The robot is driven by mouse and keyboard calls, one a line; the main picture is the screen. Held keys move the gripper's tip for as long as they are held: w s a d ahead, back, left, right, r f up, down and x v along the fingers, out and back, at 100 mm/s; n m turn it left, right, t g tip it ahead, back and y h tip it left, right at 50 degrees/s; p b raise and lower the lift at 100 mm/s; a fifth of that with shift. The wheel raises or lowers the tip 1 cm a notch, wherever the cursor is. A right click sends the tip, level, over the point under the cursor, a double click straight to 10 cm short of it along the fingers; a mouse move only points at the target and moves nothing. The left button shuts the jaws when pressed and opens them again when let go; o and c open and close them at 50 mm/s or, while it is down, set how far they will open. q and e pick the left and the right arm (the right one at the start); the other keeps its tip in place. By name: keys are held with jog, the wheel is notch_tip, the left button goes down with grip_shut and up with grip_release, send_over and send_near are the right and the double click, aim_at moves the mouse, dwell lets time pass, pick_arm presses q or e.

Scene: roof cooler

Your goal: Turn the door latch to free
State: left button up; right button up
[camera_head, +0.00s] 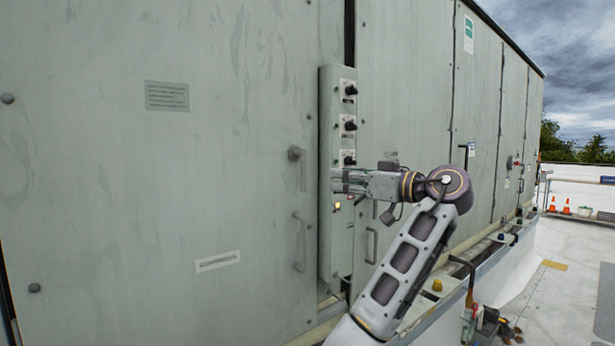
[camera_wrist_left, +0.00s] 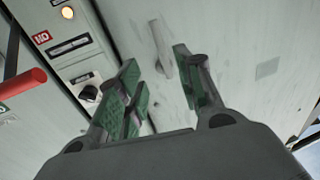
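The door latch (camera_head: 295,153) is a small grey knob-like piece on the large grey-green door (camera_head: 230,150), near the door's right edge. In the left wrist view the latch (camera_wrist_left: 161,48) shows as a short lever against the door. My left gripper (camera_head: 336,182) points left in front of the control panel, to the right of the latch. In the left wrist view the left gripper (camera_wrist_left: 160,82) has its green-padded fingers spread, with the latch beyond the gap and apparently nothing held. My right gripper is in neither view.
A narrow control panel (camera_head: 338,100) with black knobs stands out beside the door edge. A grey pull handle (camera_head: 299,242) is below the latch. A red rod (camera_wrist_left: 22,85) shows at left in the wrist view. Open roof floor (camera_head: 560,290) lies at right.

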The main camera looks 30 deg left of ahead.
aim_at(303, 175)
pick_arm(q)
jog(key=shift+s, duration=0.15)
jog(key=shift+a, duration=0.1)
jog(key=shift+w+a+p, duration=0.1)
jog(key=shift+w+a, duration=0.4)
jog(key=shift+a, duration=1.75)
jog(key=shift+w+a+p, duration=0.1)
jog(key=shift+w+a, duration=0.35)
jog(key=shift+a, duration=1.75)
jog(key=shift+w+a+p, duration=0.1)
jog(key=shift+w+a, duration=0.4)
jog(key=shift+a, duration=1.75)
grip_shut()
